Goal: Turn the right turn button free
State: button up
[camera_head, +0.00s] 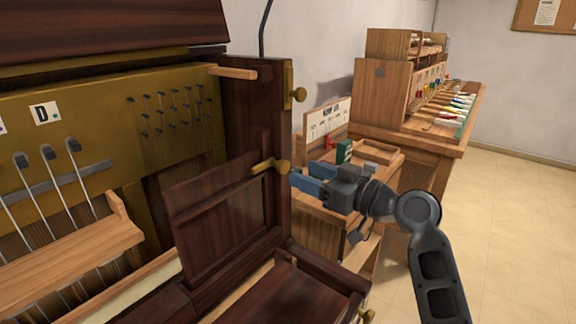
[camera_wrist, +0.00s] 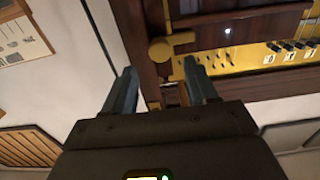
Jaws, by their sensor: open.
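The right turn button (camera_head: 268,165) is a brass bar with a round knob on the dark upright post. In the head view its bar points left, over the upper right corner of a dark wooden panel (camera_head: 225,205). In the wrist view the turn button (camera_wrist: 162,48) shows just past my fingertips, near the gap between them. My gripper (camera_head: 299,178) is open and empty, with its blue fingers just right of and slightly below the knob. I cannot tell whether a finger touches it.
A dark ledge (camera_head: 290,290) juts out below. A wooden box (camera_head: 322,232) stands close behind my gripper, and a wooden bench (camera_head: 440,135) stands farther back. The floor at right (camera_head: 520,220) is clear.

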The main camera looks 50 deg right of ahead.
aim_at(286, 167)
jog(key=w, duration=0.5)
jog(key=shift+w+a+p, duration=0.1)
jog(key=shift+w+p, duration=0.25)
jog(key=shift+p, duration=0.05)
jog(key=shift+c, duration=0.2)
jog(key=c, duration=1)
